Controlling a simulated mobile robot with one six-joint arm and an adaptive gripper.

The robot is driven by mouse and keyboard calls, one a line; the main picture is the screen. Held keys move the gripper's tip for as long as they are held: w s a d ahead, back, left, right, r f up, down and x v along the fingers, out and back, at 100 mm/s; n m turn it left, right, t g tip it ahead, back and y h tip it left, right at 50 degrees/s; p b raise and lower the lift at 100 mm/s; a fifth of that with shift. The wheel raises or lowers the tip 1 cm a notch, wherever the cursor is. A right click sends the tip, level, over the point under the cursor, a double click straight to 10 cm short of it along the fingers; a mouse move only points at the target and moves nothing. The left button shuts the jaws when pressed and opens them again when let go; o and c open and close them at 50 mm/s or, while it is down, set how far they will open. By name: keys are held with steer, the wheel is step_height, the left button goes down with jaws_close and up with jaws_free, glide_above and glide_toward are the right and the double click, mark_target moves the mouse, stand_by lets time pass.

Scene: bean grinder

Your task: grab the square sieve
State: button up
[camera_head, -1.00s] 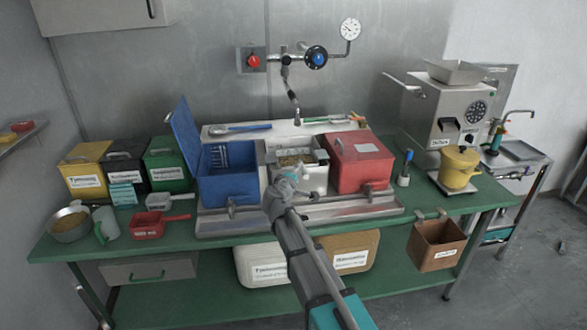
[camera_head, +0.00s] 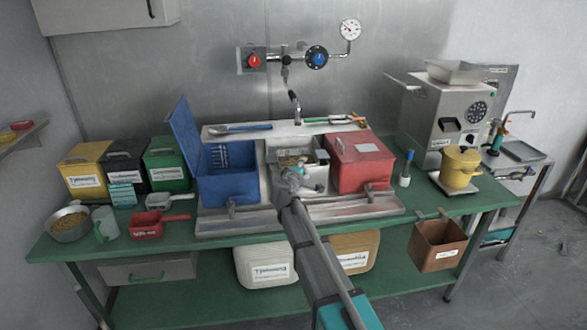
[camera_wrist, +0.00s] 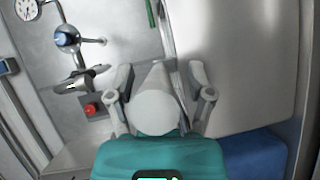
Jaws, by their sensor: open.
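Two small square pans with handles lie on the left of the green table in the head view: a red one (camera_head: 147,225) and a pale one (camera_head: 162,201). A square metal tray with brownish contents (camera_head: 292,160) sits in the middle bay between the blue and red boxes. I cannot tell which of these is the square sieve. My gripper (camera_head: 300,174) is over the front of the middle bay, partly covering that tray.
The blue box (camera_head: 228,183) with its lid raised and the red box (camera_head: 361,165) flank the middle bay. A faucet (camera_head: 295,105) stands behind it. A bowl (camera_head: 70,224) and a mug (camera_head: 105,224) are at the left. A yellow pot (camera_head: 460,168) stands right.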

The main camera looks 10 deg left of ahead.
jaws_close()
stand_by(0.3)
steer(key=shift+r, duration=0.15)
stand_by(0.3)
step_height(320, 180, up, 10)
steer(key=p, duration=1)
stand_by(0.6)
